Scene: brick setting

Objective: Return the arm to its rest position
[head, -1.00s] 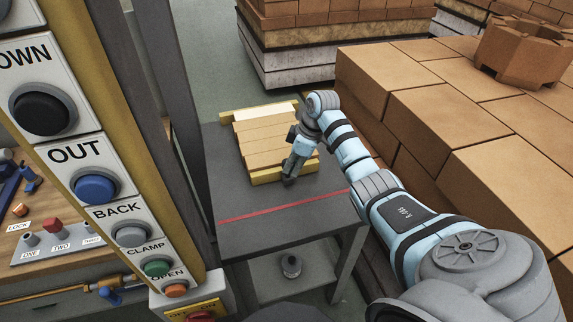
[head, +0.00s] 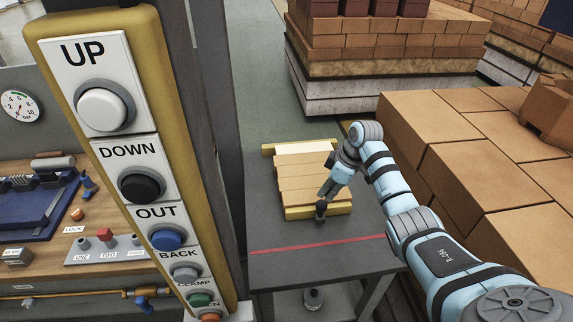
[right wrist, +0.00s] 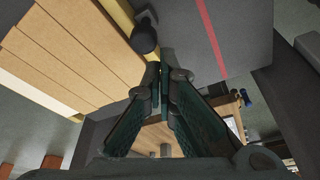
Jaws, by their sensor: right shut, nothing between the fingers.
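My right arm (head: 395,195) is pale blue and grey and reaches in from the lower right in the head view. My right gripper (head: 323,196) points down over the near right part of a stack of tan boards (head: 300,182) with yellow edge strips. In the right wrist view the gripper (right wrist: 160,70) has its fingers together with nothing between them. A dark round knob (right wrist: 145,38) shows just beyond the fingertips, beside the yellow strip; I cannot tell whether they touch. My left gripper is not in view.
A grey table (head: 268,222) with a red line (head: 315,246) carries the boards. A yellow button panel (head: 185,170) stands close on the left, before a grey post. Stacked bricks (head: 450,140) stand close on the right. The table's near part is clear.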

